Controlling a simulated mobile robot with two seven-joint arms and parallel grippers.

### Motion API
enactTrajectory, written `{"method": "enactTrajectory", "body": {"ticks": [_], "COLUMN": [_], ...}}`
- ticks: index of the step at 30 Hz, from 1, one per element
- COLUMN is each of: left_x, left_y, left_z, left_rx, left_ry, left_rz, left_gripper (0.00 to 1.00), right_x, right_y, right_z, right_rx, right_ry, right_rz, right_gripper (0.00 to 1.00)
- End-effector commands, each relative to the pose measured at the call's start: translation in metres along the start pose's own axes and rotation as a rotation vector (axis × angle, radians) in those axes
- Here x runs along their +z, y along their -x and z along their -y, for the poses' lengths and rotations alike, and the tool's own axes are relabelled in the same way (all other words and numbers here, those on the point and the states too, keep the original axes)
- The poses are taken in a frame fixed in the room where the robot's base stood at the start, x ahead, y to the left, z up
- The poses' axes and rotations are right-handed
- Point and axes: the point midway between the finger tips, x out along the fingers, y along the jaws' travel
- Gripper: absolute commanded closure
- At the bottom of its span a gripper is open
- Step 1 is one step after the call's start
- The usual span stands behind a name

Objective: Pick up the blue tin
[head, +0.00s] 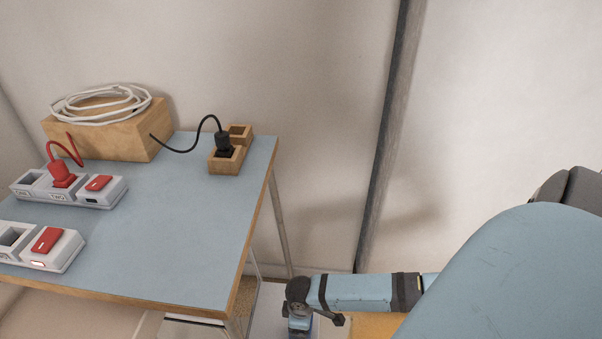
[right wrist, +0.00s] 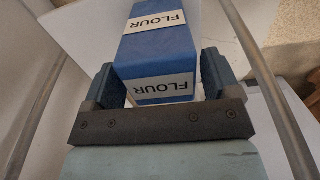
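The blue tin (right wrist: 160,50) shows in the right wrist view, a box shape with white FLOUR labels on two faces. My right gripper (right wrist: 160,72) has one finger on each side of its near end. The fingers lie close along the tin's sides; whether they press on it I cannot tell. The tin's far end runs out of the top of the picture. In the head view my right arm reaches down beside the table at the bottom, and its fingers are out of sight. My left gripper is not in view.
A blue-topped table (head: 170,235) fills the left of the head view. It bears grey socket blocks (head: 60,205), a red plug (head: 62,175), a wooden block (head: 110,135) with a coiled white cable (head: 100,103), and a wooden holder (head: 226,160) with a black plug. Metal legs flank the tin.

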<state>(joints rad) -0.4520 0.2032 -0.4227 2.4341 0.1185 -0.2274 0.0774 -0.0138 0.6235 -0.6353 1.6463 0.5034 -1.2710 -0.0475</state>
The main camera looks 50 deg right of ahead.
Motion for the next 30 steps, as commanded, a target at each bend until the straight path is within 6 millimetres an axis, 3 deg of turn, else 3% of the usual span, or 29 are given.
{"method": "enactTrajectory", "body": {"ticks": [1, 9, 20, 27, 30], "left_x": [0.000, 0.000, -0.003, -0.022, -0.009], "left_y": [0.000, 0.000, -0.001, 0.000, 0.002], "left_z": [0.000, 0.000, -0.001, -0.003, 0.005], "left_rx": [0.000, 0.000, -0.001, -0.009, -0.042], "left_ry": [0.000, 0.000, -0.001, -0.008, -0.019], "left_rz": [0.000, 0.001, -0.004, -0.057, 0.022], "left_gripper": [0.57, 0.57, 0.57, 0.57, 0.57], "right_x": [0.000, 0.000, -0.001, -0.001, 0.000], "right_y": [0.000, 0.000, 0.007, 0.040, 0.062], "right_z": [0.000, 0.000, 0.000, 0.000, -0.001], "right_rx": [0.000, 0.000, 0.000, 0.000, 0.001], "right_ry": [0.000, 0.000, 0.000, 0.000, 0.000], "right_rz": [0.000, 0.000, -0.002, -0.003, -0.002], "right_gripper": [0.30, 0.90, 0.90, 0.90, 0.90]}}
